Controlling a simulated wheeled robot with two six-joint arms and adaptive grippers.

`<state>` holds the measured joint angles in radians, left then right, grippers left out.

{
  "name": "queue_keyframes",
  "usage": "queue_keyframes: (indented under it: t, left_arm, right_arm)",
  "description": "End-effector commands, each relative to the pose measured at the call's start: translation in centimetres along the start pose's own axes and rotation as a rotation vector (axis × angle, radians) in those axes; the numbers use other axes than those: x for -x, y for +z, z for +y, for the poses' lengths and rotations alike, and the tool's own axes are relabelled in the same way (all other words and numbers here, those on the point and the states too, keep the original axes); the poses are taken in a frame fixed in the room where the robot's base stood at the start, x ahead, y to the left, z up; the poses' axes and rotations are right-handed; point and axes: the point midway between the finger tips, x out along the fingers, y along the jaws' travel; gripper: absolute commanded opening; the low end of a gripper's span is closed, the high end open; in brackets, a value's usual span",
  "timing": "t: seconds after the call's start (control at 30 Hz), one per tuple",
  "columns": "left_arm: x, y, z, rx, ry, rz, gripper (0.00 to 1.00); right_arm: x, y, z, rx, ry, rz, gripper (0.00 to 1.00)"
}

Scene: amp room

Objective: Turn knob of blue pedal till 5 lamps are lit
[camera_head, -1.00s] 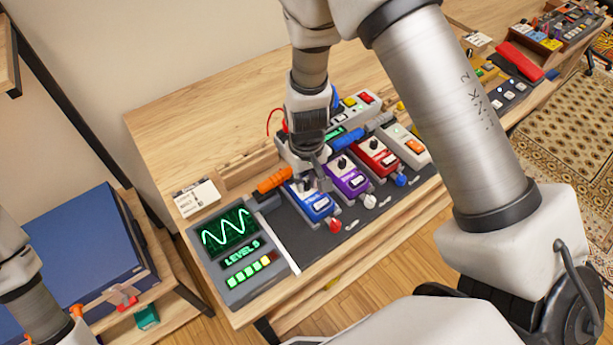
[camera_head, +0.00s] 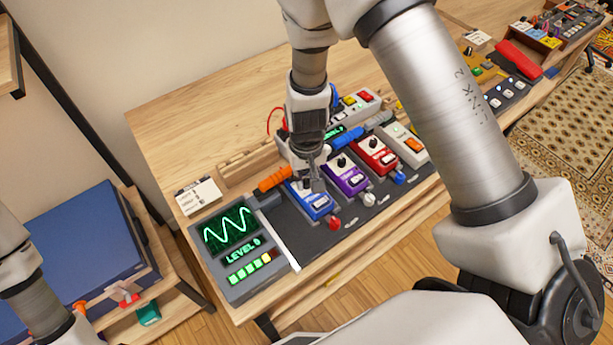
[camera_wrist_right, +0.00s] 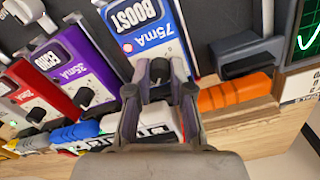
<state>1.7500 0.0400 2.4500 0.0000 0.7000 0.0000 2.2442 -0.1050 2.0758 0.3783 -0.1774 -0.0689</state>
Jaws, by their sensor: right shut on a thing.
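The blue pedal (camera_head: 319,206), marked BOOST and 75mA, stands at the left end of the pedal row; its label side (camera_wrist_right: 155,38) fills the top of the right wrist view. Its dark knob (camera_wrist_right: 160,70) sits between the fingers of my right gripper (camera_wrist_right: 160,82), which is shut on it from above. In the head view the right gripper (camera_head: 312,180) hides the knob. The level display (camera_head: 240,250) is to the left, with a green wave, a LEVEL number too small to read surely, and a row of lit lamps (camera_head: 249,269), green to yellow. My left gripper is not visible.
A purple pedal (camera_head: 345,178) and a red pedal (camera_head: 377,157) stand close on the right of the blue one. An orange-handled tool (camera_head: 273,180) and a blue-handled tool (camera_head: 343,142) lie behind the row. The wooden table (camera_head: 180,125) is clear at back left.

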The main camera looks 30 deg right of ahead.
Motion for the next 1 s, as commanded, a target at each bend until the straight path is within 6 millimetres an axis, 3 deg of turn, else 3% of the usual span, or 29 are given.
queue_keyframes:
  t: [0.57,0.6,0.63,0.67,1.0]
  left_arm:
    - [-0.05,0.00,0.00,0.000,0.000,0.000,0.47]
    - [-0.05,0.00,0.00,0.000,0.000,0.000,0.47]
    - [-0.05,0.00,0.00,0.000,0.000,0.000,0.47]
    - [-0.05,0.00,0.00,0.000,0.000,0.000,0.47]
    - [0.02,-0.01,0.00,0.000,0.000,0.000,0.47]
  right_arm:
    - [-0.23,0.30,0.06,-0.003,0.002,-0.009,0.00]
    - [-0.23,0.30,0.06,-0.003,0.002,-0.009,0.32]
    - [-0.22,0.28,0.05,-0.003,0.001,-0.008,0.42]
    - [-0.20,0.25,0.05,-0.003,0.001,-0.008,0.47]
    - [0.33,0.05,0.00,-0.003,0.000,-0.002,0.47]
